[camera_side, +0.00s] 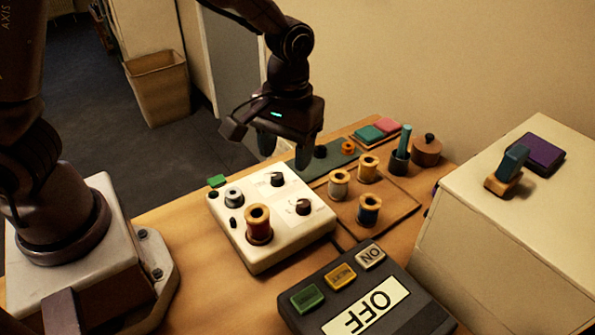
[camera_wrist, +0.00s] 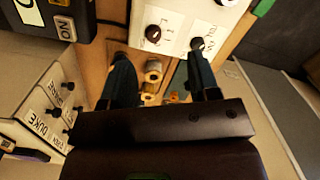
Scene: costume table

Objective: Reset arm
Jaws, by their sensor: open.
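My gripper (camera_side: 283,150) hangs above the far end of the white control box on the wooden table, fingers pointing down. In the wrist view my gripper (camera_wrist: 158,92) has its two dark fingers spread apart, with nothing held between them. The white box (camera_side: 285,233) carries black knobs, a grey knob and a red spool (camera_side: 258,224) standing on its near part. Past the fingers in the wrist view, yellow-ended spools (camera_wrist: 153,72) show on the board below.
Several spools stand on a wooden board (camera_side: 403,214). A dark button panel reading OFF (camera_side: 334,312) sits in front. A cream box (camera_side: 500,249) at right bears a purple block (camera_side: 536,152) and a blue-topped stamp (camera_side: 512,160). A bin (camera_side: 158,88) stands on the floor.

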